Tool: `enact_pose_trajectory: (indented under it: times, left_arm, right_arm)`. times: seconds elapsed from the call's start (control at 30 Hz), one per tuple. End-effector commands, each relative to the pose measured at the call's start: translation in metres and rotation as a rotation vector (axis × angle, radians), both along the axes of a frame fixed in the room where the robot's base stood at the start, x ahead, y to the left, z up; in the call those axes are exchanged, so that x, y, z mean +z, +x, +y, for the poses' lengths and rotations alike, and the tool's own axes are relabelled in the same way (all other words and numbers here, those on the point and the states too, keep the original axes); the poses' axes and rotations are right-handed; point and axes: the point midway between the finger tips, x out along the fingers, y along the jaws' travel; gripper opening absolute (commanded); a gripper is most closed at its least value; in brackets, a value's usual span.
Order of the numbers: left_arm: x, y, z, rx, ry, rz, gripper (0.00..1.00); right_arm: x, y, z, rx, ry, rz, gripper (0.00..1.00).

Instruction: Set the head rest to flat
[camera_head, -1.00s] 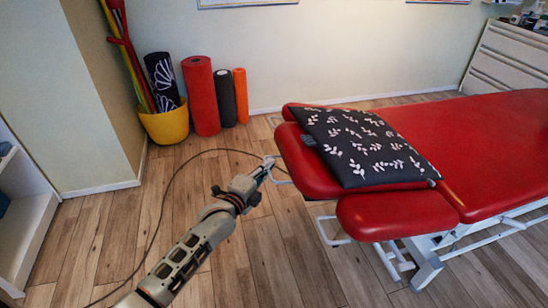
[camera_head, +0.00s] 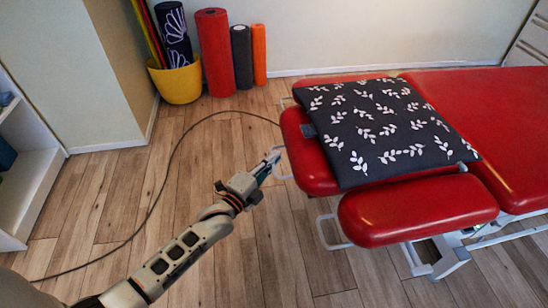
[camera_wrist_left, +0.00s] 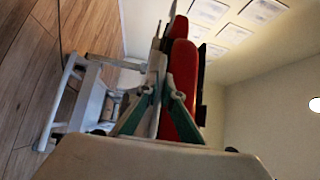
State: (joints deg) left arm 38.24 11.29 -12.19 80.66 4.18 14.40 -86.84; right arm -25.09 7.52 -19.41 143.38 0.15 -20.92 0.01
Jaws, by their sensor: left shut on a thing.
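The head rest (camera_head: 305,160) is the red padded end section of the treatment table, nearest my left arm. A dark cushion with white leaves (camera_head: 385,130) covers much of it. A pale handle (camera_head: 284,176) sticks out from its end. My left gripper (camera_head: 272,158) is at that end and is shut on the handle. In the left wrist view the fingers (camera_wrist_left: 150,112) close around a grey bar beside the red pad (camera_wrist_left: 183,75). The exact tilt of the head rest is hard to tell. My right gripper is out of view.
A red arm pad (camera_head: 418,212) sits at the table's near side, with pale metal frame parts below. A dark cable (camera_head: 172,165) curves over the wooden floor. A yellow bucket (camera_head: 176,84) and rolled mats (camera_head: 215,55) stand by the wall. White shelving is at left.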

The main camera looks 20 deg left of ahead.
Motion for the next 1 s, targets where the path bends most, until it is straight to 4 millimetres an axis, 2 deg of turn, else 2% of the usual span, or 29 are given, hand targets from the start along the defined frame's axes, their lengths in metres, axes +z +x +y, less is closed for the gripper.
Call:
enact_pose_trajectory:
  times: [0.03, 0.1, 0.13, 0.57, 0.67, 1.0]
  left_arm:
    - [0.003, 0.001, 0.001, 0.000, -0.002, -0.006, 0.00]
    - [0.004, 0.001, 0.001, 0.000, -0.002, -0.007, 0.19]
    - [0.004, 0.001, 0.000, 0.000, -0.002, -0.007, 0.24]
    - [0.000, -0.006, 0.001, 0.000, -0.001, -0.002, 0.24]
    - [-0.001, -0.018, 0.003, 0.000, -0.002, -0.001, 0.24]
    - [-0.003, -0.083, 0.016, 0.001, -0.001, -0.002, 0.24]
  right_arm:
    - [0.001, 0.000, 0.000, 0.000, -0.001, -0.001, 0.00]
    - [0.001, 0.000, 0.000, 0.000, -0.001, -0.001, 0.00]
    - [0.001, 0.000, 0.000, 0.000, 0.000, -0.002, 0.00]
    - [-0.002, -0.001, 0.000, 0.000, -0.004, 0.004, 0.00]
    - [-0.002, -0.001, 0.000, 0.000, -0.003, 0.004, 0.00]
    - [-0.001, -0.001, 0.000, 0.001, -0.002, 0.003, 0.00]
